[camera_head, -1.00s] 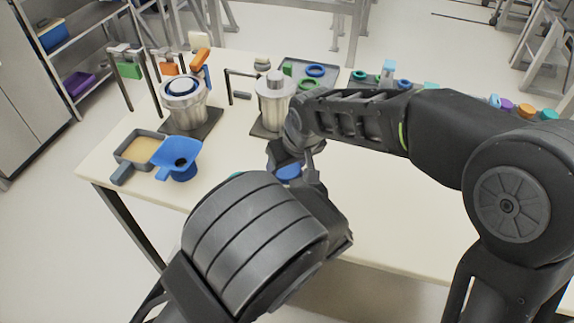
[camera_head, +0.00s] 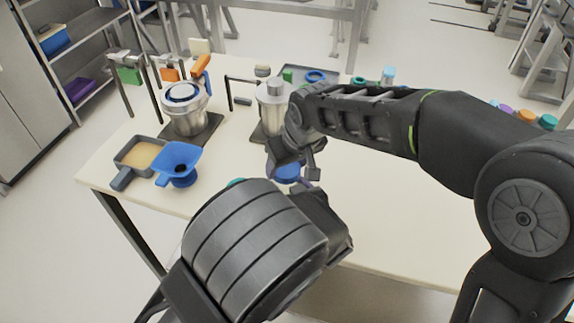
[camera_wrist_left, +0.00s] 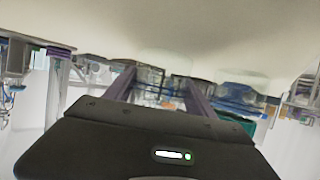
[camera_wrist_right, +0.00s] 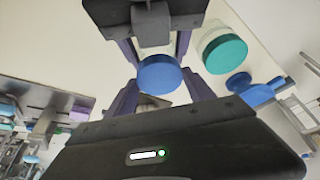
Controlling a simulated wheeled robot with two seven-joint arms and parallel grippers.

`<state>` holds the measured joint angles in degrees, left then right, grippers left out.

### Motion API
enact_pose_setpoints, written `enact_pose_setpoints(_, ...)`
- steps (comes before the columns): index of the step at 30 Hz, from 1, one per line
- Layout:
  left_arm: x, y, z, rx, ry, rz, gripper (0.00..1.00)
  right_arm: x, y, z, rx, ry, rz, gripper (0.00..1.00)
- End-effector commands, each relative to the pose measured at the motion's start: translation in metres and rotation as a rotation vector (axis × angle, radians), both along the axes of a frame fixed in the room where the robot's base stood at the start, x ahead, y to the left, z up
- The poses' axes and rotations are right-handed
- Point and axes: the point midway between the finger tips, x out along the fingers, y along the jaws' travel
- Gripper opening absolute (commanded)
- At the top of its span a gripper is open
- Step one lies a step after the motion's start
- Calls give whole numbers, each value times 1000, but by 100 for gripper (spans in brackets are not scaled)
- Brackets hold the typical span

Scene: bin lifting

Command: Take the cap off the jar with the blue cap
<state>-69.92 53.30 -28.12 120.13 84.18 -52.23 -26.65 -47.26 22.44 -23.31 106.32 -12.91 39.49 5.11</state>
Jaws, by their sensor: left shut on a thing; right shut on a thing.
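The blue cap (camera_head: 287,173) shows between my two grippers in the head view. The right wrist view shows the same blue cap (camera_wrist_right: 160,75) from above, between the fingers of my right gripper (camera_wrist_right: 157,70), which is shut on it. My left gripper (camera_wrist_left: 155,85) is shut on the clear jar (camera_wrist_left: 152,78) below the cap. The jar's body is mostly hidden in the head view. I cannot tell whether the cap is apart from the jar. A jar with a teal cap (camera_wrist_right: 225,53) stands beside it in the right wrist view.
A blue funnel (camera_head: 178,162) and a pan of tan material (camera_head: 139,153) are on the table's left. Two metal canisters (camera_head: 184,110) (camera_head: 270,104) stand behind on dark bases. Small colored caps lie at the back right. The table (camera_head: 420,215) is clear at right.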

Motion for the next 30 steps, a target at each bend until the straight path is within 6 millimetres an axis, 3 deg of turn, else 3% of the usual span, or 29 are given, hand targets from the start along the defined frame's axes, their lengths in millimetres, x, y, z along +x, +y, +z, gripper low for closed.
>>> enact_pose_setpoints(9,0,0,0,0,0,0,0,0,0,34,1,-2,-1,13)
enact_pose_setpoints(16,0,0,0,0,0,0,0,0,0,35,0,0,0,13)
enact_pose_setpoints(17,0,0,0,0,0,0,64,0,0,35,0,0,0,13)
enact_pose_setpoints(26,0,0,0,0,0,0,89,0,0,35,0,0,0,13)
enact_pose_setpoints(30,0,0,0,0,0,0,89,0,0,35,0,0,0,13)
